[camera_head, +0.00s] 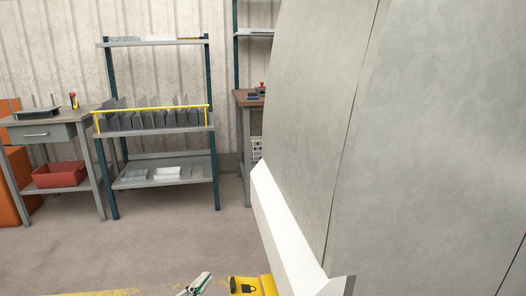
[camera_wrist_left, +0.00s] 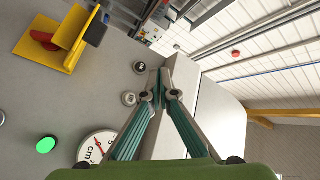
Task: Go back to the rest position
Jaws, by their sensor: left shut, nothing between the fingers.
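My left gripper (camera_head: 196,285) shows at the bottom edge of the head view, low and left of the large grey machine housing (camera_head: 430,140). In the left wrist view its two teal-padded fingers (camera_wrist_left: 165,90) meet at the tips with nothing between them. The rest of the left arm is cut off in the head view. My right gripper is in neither view.
A yellow part with a padlock mark (camera_head: 252,286) lies close right of my left gripper. The wrist view shows a gauge (camera_wrist_left: 97,146), a green button (camera_wrist_left: 46,145) and a yellow bracket (camera_wrist_left: 62,40). A shelf rack (camera_head: 160,135) stands beyond clear floor.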

